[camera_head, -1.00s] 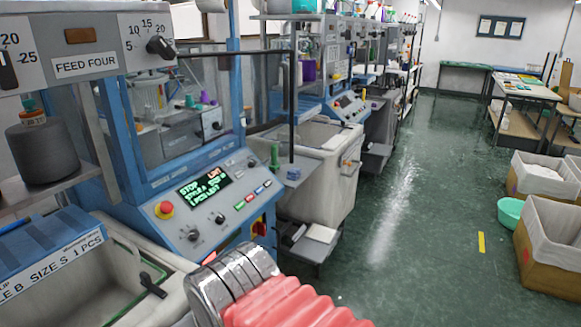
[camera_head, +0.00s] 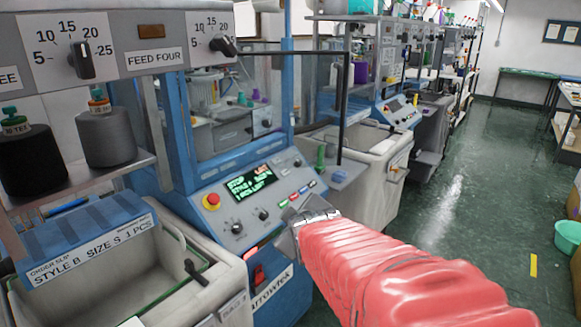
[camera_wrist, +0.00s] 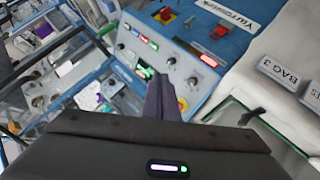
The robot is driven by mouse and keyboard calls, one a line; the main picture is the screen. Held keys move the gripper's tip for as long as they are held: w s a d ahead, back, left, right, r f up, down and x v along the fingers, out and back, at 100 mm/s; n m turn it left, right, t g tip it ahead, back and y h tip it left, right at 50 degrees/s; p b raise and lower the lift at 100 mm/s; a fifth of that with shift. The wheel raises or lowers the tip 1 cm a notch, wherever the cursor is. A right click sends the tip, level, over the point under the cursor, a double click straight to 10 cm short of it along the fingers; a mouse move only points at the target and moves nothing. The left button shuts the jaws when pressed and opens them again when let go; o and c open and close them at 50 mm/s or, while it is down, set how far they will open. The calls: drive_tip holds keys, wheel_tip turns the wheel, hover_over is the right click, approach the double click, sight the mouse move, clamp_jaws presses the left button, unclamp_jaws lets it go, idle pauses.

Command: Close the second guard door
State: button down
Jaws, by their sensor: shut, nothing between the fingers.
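A clear guard door with a black edge bar (camera_head: 345,110) stands swung out from the blue machine frame marked FEED FOUR, towards the aisle. I cannot tell for certain whether it is the second one. In the wrist view a dark bar (camera_wrist: 45,62) crosses at upper left, in front of blue frames. My gripper (camera_wrist: 165,95) is shut and empty, its dark fingers pointing over the control panel (camera_wrist: 150,52). In the head view my red-sleeved arm reaches to the right edge of this panel (camera_head: 225,225), below the door; the fingers are hidden there.
The panel carries a red stop button (camera_head: 211,200) and a lit display (camera_head: 250,180). Yarn cones (camera_head: 106,136) sit at left. The green aisle floor (camera_head: 475,190) is mostly clear.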

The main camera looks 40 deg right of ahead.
sight(339, 162)
drive_tip(key=d+n+t+h, duration=0.3)
drive_tip(key=d+n+t, duration=0.2)
drive_tip(key=d, duration=1.6)
drive_tip(key=n, duration=0.3)
drive_tip(key=shift+d+r, duration=0.25)
drive_tip(key=shift+d, duration=0.05)
drive_tip(key=x, duration=1.4)
drive_tip(key=shift+r, duration=0.25)
